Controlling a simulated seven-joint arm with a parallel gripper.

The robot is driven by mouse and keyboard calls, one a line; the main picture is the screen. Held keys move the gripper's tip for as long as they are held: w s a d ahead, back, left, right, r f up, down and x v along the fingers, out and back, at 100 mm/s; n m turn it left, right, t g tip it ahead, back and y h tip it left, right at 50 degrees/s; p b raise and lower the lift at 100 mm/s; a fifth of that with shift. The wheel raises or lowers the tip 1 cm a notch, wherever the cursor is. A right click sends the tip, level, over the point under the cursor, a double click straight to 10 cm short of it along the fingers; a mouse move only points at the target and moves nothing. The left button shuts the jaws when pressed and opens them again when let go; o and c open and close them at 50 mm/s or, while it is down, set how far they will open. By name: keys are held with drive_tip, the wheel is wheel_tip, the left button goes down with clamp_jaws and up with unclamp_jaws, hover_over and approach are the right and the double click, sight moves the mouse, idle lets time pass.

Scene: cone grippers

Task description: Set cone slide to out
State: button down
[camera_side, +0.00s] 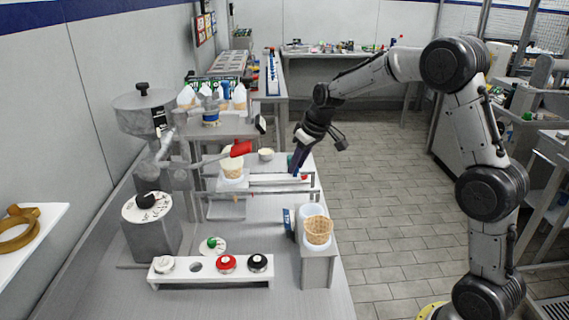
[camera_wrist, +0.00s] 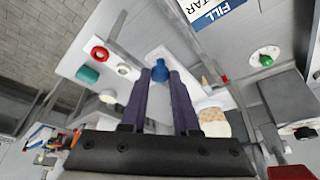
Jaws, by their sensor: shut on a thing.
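The cone slide is a white plate (camera_side: 265,179) on metal rails beside the dispenser. It also shows in the wrist view as a white plate (camera_wrist: 128,68). A wafer cone (camera_side: 232,168) stands at its left end in the side view; the cone (camera_wrist: 213,122) is right of my fingers in the wrist view. A blue knob (camera_wrist: 161,66) stands on the plate. My gripper (camera_side: 296,168) reaches down to the plate's right end, and its purple fingers (camera_wrist: 161,78) are closed around the blue knob. The fingers hide the knob in the side view.
A red ring (camera_wrist: 100,54) and a teal piece (camera_wrist: 87,74) are near the knob. A dispenser with a red-handled lever (camera_side: 236,149) stands left. A cone holder (camera_side: 319,262) with a waffle cone (camera_side: 318,230) is in front. A white knob rack (camera_side: 210,270) lies at the front left.

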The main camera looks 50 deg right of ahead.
drive_tip(key=s+d, duration=1.1)
drive_tip(key=shift+s+d, duration=0.25)
drive_tip(key=shift+s, duration=0.05)
drive_tip(key=shift+d, duration=0.1)
drive_tip(key=c, duration=0.9)
unclamp_jaws()
drive_tip(key=shift+s, duration=0.1)
drive_tip(key=shift+o, duration=1.1)
drive_tip(key=shift+r, duration=0.1)
drive_tip(key=v, duration=1.3)
drive_tip(key=shift+s+r, duration=0.15)
drive_tip(key=shift+r, duration=0.1)
